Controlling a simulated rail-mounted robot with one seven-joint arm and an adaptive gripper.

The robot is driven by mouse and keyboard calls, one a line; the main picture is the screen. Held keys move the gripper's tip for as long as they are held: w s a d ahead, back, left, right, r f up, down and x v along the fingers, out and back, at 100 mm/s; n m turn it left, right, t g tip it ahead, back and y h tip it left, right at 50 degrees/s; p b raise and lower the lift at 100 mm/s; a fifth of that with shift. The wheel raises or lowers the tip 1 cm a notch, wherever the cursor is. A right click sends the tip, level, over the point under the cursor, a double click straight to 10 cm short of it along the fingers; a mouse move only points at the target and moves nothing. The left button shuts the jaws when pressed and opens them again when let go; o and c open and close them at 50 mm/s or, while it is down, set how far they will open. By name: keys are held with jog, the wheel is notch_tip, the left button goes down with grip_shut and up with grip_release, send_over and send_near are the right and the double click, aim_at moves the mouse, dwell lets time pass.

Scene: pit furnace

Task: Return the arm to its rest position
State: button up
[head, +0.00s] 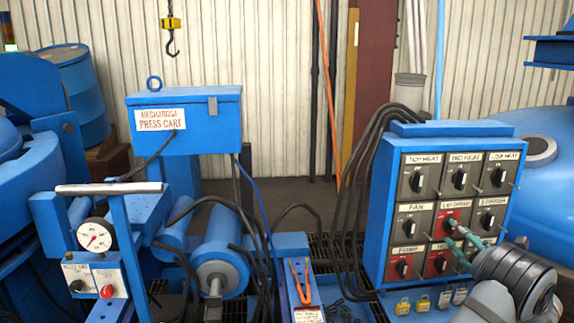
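My gripper (455,243), with green fingers on a grey wrist, is at the lower right. It is in front of the lower right part of a blue switch panel (455,136). The fingers overlap the red-plated switches in the middle and bottom rows. I cannot tell whether they touch a switch, or whether they are open or shut on something. My grey arm (515,280) comes in from the bottom right corner. Part of the bottom row of switches is hidden behind the gripper.
A blue press cart (190,120) with a gauge (95,235) stands left. A yellow crane hook (171,35) hangs at the back. A blue vessel (545,150) is behind the panel.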

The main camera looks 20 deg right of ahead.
aim_at(453, 229)
jog(key=x, duration=0.3)
jog(key=shift+w+f+b, duration=0.25)
jog(key=shift+f+b, duration=0.05)
jog(key=shift+b, duration=0.1)
jog(key=shift+f+n+b, duration=0.3)
jog(key=shift+n+b, duration=0.7)
jog(key=shift+b, duration=0.05)
jog(key=shift+s+n+b, duration=0.1)
jog(key=shift+n+b, duration=0.6)
jog(key=shift+n, duration=0.1)
jog(key=n+b, duration=0.2)
jog(key=n, duration=0.2)
jog(key=n+b, duration=0.1)
jog(key=n, duration=0.1)
jog(key=n+b, duration=0.1)
jog(key=n, duration=0.1)
jog(key=shift+d+r, duration=0.1)
jog(key=shift+r, duration=0.2)
jog(key=shift+s+d, duration=0.1)
jog(key=shift+s, duration=0.05)
